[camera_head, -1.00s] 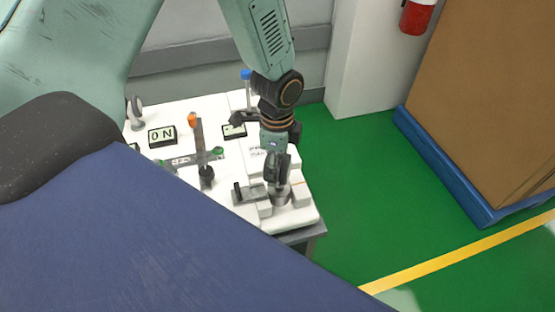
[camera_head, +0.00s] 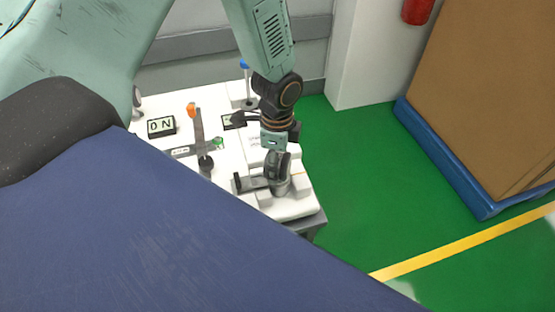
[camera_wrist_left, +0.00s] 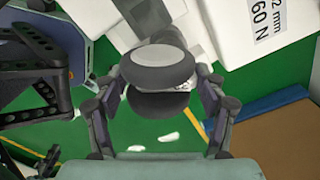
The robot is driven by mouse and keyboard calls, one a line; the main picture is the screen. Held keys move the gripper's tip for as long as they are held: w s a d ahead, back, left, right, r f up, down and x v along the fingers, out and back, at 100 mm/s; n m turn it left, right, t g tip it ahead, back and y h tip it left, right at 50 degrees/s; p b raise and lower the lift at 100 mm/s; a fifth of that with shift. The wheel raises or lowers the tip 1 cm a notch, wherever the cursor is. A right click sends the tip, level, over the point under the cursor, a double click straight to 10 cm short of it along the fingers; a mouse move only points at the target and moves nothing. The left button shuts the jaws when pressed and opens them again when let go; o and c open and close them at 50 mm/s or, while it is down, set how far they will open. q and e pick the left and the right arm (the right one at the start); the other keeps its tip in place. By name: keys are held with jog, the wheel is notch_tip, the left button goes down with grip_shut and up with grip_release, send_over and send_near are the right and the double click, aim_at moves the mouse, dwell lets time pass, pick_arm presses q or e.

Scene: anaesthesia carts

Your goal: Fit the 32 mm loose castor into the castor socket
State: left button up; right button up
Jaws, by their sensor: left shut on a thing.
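My left gripper (camera_head: 278,158) reaches down over the right end of the white cart top (camera_head: 230,160). It is shut on the loose castor, whose twin dark grey wheels (camera_wrist_left: 163,72) sit between the fingers in the left wrist view. In the head view the castor (camera_head: 277,168) is a dark shape right above a short grey cylinder (camera_head: 281,187), perhaps the socket, between white blocks. I cannot tell whether the stem is inside it. A white block labelled "2 mm 60 N" (camera_wrist_left: 268,28) shows in the wrist view. My right gripper is not in view.
The cart top carries an "ON" block (camera_head: 161,127), an orange knob (camera_head: 192,110), a dark cross-shaped bar (camera_head: 199,130) and a blue-topped post (camera_head: 245,66). Green floor (camera_head: 370,180) is clear to the right. A brown box (camera_head: 495,100) stands on a blue pallet (camera_head: 440,155).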

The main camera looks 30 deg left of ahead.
pick_arm(q)
jog(key=o, duration=1.2)
jog(key=shift+o, duration=0.2)
notch_tip(320, 180, up, 12)
jog(key=shift+s, duration=0.1)
notch_tip(320, 180, down, 12)
jog(key=shift+r, duration=0.2)
jog(key=shift+w+r, duration=0.2)
jog(key=shift+r, duration=0.15)
jog(key=shift+s+r, duration=0.15)
jog(key=shift+r, duration=0.1)
